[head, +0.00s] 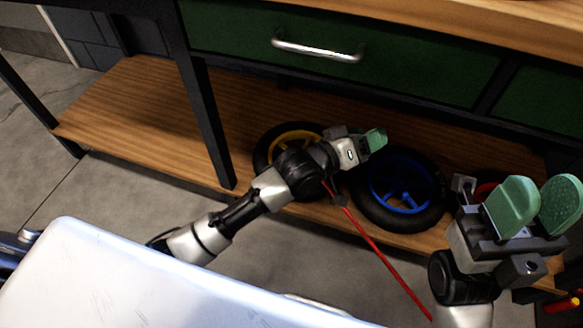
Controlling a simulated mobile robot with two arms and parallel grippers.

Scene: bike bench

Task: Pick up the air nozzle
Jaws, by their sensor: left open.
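I cannot clearly pick out an air nozzle in the head view. A thin straight red line, a rod or hose (385,262), runs from behind my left arm down to the lower right, with a small dark piece near its upper end. My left gripper (376,140) reaches over the low shelf, its green fingertips near the blue wheel; it is open, and nothing shows in it. My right gripper (537,206) is at the right, its two green pads apart and empty.
A wooden lower shelf (130,95) holds a yellow-rimmed wheel (292,135) and a blue-rimmed wheel (402,190). Above are a green drawer (400,65) with a metal handle (318,51) and the wooden benchtop (480,15). A dark bench leg (208,125) stands left of my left arm.

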